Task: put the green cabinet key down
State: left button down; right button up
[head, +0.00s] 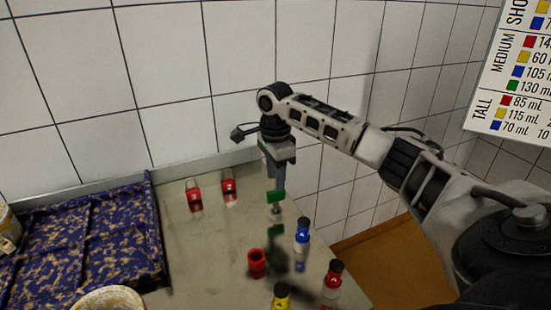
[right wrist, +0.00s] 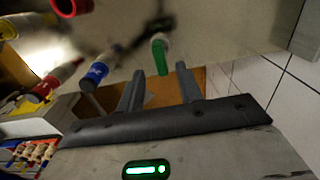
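In the right wrist view, the two fingers of my right gripper (right wrist: 160,70) stand apart. The green key (right wrist: 160,57) shows between and beyond their tips, with a gap on either side. My left gripper is not in view.
Two red items (head: 194,196) (head: 229,186) are at the back. A blue speckled tray (head: 85,240) lies left.

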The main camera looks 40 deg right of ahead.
notch_tip(320, 180, up, 6)
dwell(1.1)
